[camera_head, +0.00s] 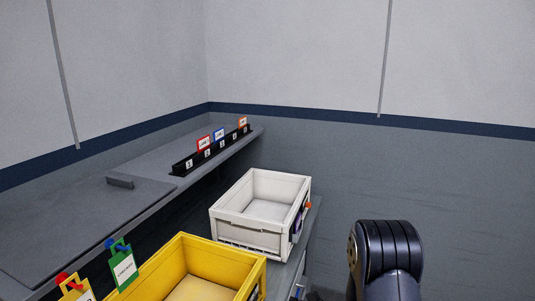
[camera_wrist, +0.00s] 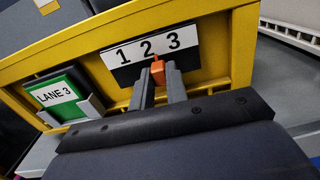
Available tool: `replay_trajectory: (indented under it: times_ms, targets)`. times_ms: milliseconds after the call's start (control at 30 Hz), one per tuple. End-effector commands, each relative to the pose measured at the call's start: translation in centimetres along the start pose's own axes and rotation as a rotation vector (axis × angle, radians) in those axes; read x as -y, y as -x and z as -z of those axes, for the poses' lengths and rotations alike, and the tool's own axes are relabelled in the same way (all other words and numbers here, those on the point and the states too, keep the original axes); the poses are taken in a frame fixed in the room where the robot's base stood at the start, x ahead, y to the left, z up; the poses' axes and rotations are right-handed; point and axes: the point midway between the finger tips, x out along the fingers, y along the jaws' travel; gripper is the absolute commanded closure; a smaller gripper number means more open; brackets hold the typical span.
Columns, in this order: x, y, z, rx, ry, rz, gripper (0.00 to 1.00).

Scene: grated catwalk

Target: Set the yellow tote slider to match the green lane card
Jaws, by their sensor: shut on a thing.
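The yellow tote (camera_wrist: 215,60) fills the upper part of the wrist view. Its front wall carries a white scale (camera_wrist: 135,48) reading 1, 2, 3. The orange slider knob (camera_wrist: 158,68) stands below the scale, near the 2 and slightly toward the 3. My gripper (camera_wrist: 159,82) is shut on this knob, one finger on each side. The green lane card (camera_wrist: 58,93), reading LANE 3, sits tilted in a holder left of the scale. In the head view the yellow tote (camera_head: 172,262) is at the bottom; its slider and my gripper are hidden there.
A white tote (camera_head: 262,232) stands beyond the yellow one. A green tag (camera_head: 123,270) and an orange tag (camera_head: 72,290) hang left of the yellow tote. A black rack (camera_head: 210,152) with numbered slots and cards sits on the grey counter (camera_head: 75,225) at the back.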

Motion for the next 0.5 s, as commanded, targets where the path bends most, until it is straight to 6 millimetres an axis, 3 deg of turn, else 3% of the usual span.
replay_trajectory:
  times_ms: [500]
  targets:
    - [1.10,0.02,0.04,-0.001,0.001,0.001,0.93]
